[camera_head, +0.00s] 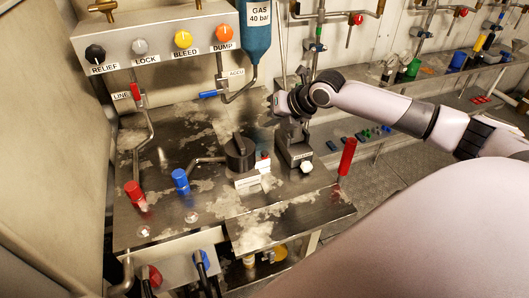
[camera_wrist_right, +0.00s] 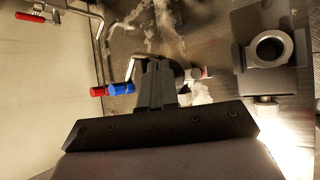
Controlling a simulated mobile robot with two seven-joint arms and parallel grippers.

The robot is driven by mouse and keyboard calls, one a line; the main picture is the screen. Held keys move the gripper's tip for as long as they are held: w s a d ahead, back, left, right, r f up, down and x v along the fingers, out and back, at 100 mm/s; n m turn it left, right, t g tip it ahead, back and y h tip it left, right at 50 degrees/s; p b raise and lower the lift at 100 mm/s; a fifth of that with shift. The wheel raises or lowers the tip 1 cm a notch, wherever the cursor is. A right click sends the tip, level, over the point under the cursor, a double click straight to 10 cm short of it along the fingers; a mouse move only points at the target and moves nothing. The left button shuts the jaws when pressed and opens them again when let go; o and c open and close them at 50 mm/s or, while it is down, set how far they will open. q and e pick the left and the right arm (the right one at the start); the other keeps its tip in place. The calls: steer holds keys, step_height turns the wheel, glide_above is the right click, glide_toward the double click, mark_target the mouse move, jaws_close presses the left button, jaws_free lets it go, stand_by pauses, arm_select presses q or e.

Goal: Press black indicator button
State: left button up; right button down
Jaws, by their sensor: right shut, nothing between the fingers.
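My right gripper (camera_head: 279,105) is above the back right of the metal bench, over a dark block (camera_head: 295,148). In the right wrist view its fingers (camera_wrist_right: 156,70) are shut and empty. A black round knob (camera_head: 239,152) stands on the bench left of the block, with a white label plate at its front; in the wrist view it is partly hidden behind my fingers. I cannot tell which black part is the indicator button. My left gripper is not in view.
A panel holds black RELIEF (camera_head: 95,54), grey LOCK, yellow BLEED and orange DUMP knobs. Red (camera_head: 135,192) and blue (camera_head: 180,181) valve handles stand on the bench. A red upright handle (camera_head: 347,157) is at its right edge. A blue GAS bottle (camera_head: 255,35) hangs behind.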

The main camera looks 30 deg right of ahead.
steer(key=b, duration=0.5)
glide_above(265, 154)
steer(key=f, duration=0.6)
steer(key=shift+s+d+f, duration=0.1)
steer(key=shift+d+f, duration=0.05)
steer(key=shift+d, duration=0.25)
steer(key=shift+f+b, duration=0.35)
steer(key=shift+f, duration=0.25)
steer(key=shift+f, duration=0.1)
stand_by(0.5)
steer(key=shift+f, duration=0.3)
steer(key=shift+f, duration=0.5)
stand_by(0.8)
steer(key=shift+r+p, duration=0.65)
steer(key=shift+r, duration=0.25)
steer(key=shift+r, duration=0.1)
